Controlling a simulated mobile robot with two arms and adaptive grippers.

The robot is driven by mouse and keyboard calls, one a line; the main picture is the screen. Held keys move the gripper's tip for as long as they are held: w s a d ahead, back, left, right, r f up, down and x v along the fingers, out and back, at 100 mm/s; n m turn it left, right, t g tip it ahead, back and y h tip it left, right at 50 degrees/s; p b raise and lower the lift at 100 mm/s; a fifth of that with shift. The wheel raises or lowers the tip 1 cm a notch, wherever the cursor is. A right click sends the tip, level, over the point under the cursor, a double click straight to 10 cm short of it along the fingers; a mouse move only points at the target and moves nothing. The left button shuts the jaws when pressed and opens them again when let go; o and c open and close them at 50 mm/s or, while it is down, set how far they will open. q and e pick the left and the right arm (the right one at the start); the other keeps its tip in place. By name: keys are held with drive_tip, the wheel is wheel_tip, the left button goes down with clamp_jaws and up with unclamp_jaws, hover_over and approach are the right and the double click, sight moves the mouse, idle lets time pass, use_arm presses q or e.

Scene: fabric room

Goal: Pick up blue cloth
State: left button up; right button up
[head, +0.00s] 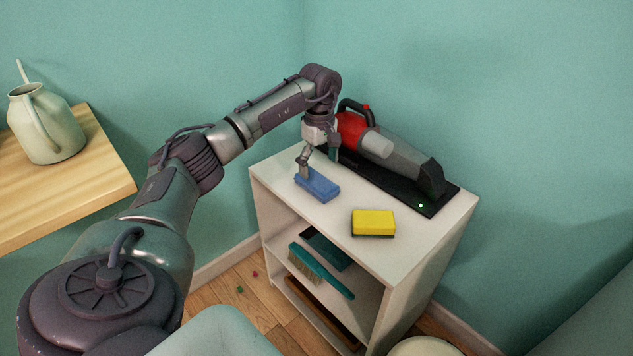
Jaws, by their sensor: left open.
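The blue cloth (319,186) is a small folded block lying flat on the top of a white shelf unit (411,258), near its left edge. My left gripper (318,168) reaches down from above at the cloth's back edge. Its fingers are spread, one at the cloth's left back corner and one behind it to the right. I cannot tell whether a finger touches the cloth. My right gripper is not in view.
A yellow sponge (373,222) lies right of the cloth. A red and grey handheld vacuum (395,152) rests on a black dock (436,205) behind. A brush and dustpan (322,270) lie on the lower shelf. A watering can (44,122) stands on a wooden table (103,170) at left.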

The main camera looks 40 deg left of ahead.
sight(319, 182)
use_arm(q)
wheel_tip(319, 182, down, 5)
drive_tip(key=shift+s+d+f+b, duration=0.1)
drive_tip(key=shift+d+b, duration=0.05)
drive_tip(key=shift+b, duration=0.4)
drive_tip(key=c, duration=1.1)
drive_tip(key=shift+c, duration=0.2)
drive_tip(key=shift+r, duration=0.25)
